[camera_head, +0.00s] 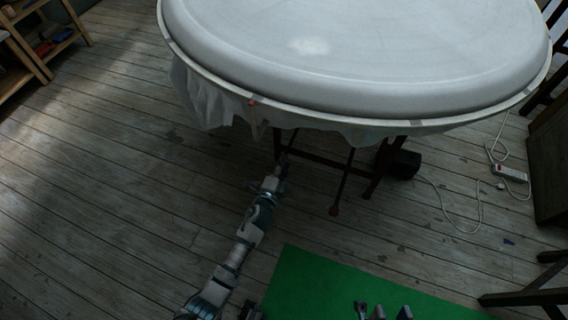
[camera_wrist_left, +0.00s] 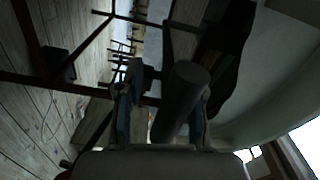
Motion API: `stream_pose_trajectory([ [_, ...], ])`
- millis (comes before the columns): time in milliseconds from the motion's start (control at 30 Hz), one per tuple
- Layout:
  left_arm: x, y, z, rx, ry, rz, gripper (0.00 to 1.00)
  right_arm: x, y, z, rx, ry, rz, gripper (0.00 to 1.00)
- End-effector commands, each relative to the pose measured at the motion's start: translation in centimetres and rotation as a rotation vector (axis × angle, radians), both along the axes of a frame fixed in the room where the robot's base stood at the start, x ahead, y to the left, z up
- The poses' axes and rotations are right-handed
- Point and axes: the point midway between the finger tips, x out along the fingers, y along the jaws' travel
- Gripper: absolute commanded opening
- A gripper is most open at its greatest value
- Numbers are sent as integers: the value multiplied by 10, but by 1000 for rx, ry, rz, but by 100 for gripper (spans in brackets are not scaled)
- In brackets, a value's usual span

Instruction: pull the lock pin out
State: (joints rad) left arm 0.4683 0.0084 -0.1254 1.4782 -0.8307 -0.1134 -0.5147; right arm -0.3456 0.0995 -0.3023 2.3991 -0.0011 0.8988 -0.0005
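A large round white plaster disc (camera_head: 350,50) rests on a dark metal stand (camera_head: 320,145). My left gripper (camera_head: 281,162) reaches under the disc's near rim, beside the stand. In the left wrist view, a thick dark cylinder (camera_wrist_left: 183,92) lies between the spread fingers of my left gripper (camera_wrist_left: 163,112). A gap shows on its left side; contact on the right is unclear. I cannot tell whether this cylinder is the lock pin. Parts of my right gripper (camera_head: 383,311) show at the bottom edge, mostly cut off.
White cloth (camera_head: 205,100) hangs below the disc's rim at the left. A green mat (camera_head: 315,280) lies on the plank floor in front. A power strip (camera_head: 510,173) and white cable lie at the right. A wooden shelf (camera_head: 45,45) stands far left. The left floor is clear.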

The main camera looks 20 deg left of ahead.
Motion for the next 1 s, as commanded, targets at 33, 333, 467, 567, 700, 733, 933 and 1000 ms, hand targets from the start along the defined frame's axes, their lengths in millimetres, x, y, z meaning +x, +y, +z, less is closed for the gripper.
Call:
stream_pose_trajectory([
  [33, 0, 1, 1, 1, -1, 1, 37, 0, 0, 0, 0, 0, 0, 40],
  [333, -28, 2, 0, 3, 0, 1, 37, -3, -1, 1, 0, -2, -1, 40],
  [467, -59, 2, -1, 3, 3, 1, 37, -2, -1, 1, 0, -2, -1, 40],
  [567, -81, 1, -2, 3, 5, 1, 37, -2, -1, 1, 0, -1, -1, 40],
  [700, -104, 1, -2, 3, 5, 0, 37, -2, -1, 1, 0, -1, -1, 40],
  [733, -108, 1, -2, 3, 3, -1, 37, -2, -1, 1, 0, -1, -1, 40],
  [933, -119, 1, -1, 4, 2, 0, 37, -2, -1, 1, 0, -1, -1, 40],
  [1000, -119, 1, -1, 4, 2, 0, 37, -2, -1, 1, 0, -1, -1, 40],
])
